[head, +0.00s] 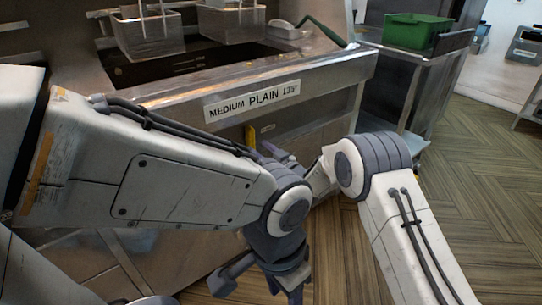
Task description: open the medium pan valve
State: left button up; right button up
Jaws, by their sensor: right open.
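My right gripper (272,152) is open, close to the right of this yellow part. It is small and partly hidden by my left arm, and I cannot tell whether it touches. My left gripper (262,286) hangs at the bottom edge, pointing down, away from the yellow part. Its fingertips are not clear.
Two wire baskets (148,34) (231,22) sit over the dark fryer vat (185,65). A green bin (416,31) stands on a metal cart (395,64) at back right. My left arm crosses the fryer front. The wooden floor (480,170) at right is clear.

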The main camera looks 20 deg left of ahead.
jog(key=v, duration=0.6)
jog(key=shift+s+d+p, duration=0.25)
jog(key=shift+d+p, duration=0.1)
jog(key=shift+p, duration=0.1)
